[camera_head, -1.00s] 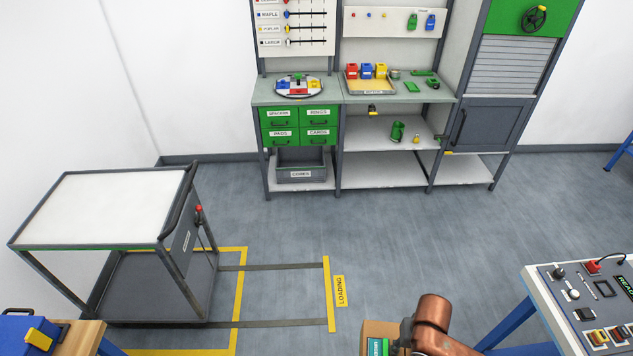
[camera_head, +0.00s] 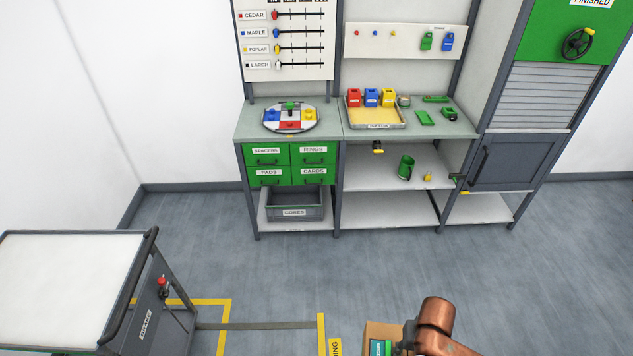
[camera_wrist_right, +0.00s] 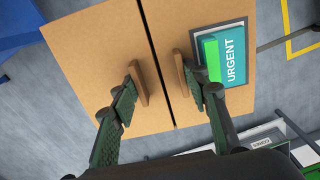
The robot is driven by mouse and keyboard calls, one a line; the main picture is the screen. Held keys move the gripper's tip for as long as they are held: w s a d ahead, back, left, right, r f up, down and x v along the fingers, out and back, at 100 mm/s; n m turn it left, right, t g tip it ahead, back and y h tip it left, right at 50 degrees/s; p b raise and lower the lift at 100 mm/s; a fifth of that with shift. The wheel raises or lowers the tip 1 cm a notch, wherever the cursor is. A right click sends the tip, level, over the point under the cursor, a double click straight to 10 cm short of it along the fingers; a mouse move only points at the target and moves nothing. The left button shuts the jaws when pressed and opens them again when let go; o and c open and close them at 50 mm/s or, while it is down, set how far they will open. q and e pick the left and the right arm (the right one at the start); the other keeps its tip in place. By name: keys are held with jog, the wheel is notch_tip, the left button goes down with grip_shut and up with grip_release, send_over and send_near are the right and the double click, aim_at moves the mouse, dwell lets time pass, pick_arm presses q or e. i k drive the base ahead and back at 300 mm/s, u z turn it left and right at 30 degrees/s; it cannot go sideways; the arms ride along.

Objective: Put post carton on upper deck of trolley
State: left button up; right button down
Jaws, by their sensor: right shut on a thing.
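The post carton (camera_head: 372,336) is a brown cardboard box with a teal and green URGENT label, at the bottom edge of the head view. In the right wrist view the carton (camera_wrist_right: 105,65) fills much of the picture. My right gripper (camera_wrist_right: 165,85) is shut on a part at the carton's top, one finger on each side of the dark seam. In the head view most of the gripper is hidden or cut off. The trolley's upper deck (camera_head: 60,285) is a bare white panel at the lower left, away from the carton. My left gripper does not show.
A workbench (camera_head: 405,125) with green drawers, a round tray and coloured boxes stands at the back. A cabinet (camera_head: 515,160) with a shutter stands at its right. Yellow floor lines (camera_head: 222,330) lie beside the trolley. The grey floor in the middle is clear.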

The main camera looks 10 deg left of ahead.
aim_at(86, 283)
jog(key=i, duration=1.2)
jog(key=u, duration=3.55)
